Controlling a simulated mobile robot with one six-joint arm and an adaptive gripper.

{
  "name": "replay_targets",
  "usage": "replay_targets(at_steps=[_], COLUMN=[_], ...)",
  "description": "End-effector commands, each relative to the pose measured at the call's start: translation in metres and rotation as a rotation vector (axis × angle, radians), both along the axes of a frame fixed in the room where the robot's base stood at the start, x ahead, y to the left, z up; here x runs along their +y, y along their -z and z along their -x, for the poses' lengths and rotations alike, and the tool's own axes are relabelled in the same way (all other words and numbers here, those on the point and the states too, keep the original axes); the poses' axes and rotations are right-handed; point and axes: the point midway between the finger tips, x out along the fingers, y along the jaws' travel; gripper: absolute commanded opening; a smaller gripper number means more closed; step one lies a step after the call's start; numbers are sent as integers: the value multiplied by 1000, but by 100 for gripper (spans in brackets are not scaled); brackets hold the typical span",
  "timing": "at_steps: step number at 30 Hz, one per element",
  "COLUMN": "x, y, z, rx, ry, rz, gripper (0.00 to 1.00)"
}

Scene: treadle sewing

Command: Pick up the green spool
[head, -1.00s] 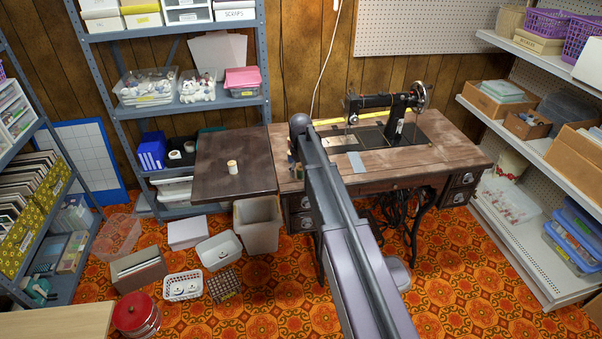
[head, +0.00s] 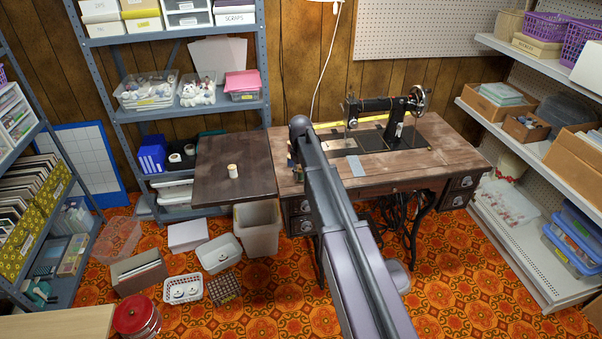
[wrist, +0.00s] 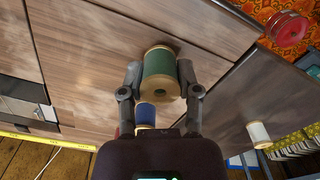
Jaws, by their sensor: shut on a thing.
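The green spool (wrist: 158,70), with pale wooden ends, sits between the two fingers of my gripper (wrist: 160,88) in the wrist view. The fingers are shut on its sides, one on each. The spool is over the brown wooden sewing table (wrist: 95,60); I cannot tell whether it touches the top. In the head view my arm hides most of the gripper and the spool.
A blue spool (wrist: 146,115) stands close by my gripper, with a bit of red beside it. A cream spool (head: 233,171) stands on the table's left leaf (head: 215,190). The black sewing machine (head: 390,115) is to the right.

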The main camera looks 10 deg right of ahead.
Motion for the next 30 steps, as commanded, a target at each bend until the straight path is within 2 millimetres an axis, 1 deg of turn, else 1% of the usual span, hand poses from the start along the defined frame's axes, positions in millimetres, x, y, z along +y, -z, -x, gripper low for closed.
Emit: replay_targets(at_steps=[1,10,12,21,27,30], x=[0,0,0,-2,-3,-3], y=[-7,-32,-28,-34,-38,-39], z=[0,1,24,93,130,143], rx=[0,0,0,0,0,0], ry=[0,0,0,0,0,-1], rz=[0,0,0,0,0,0], gripper=[20,20,20,20,20,20])
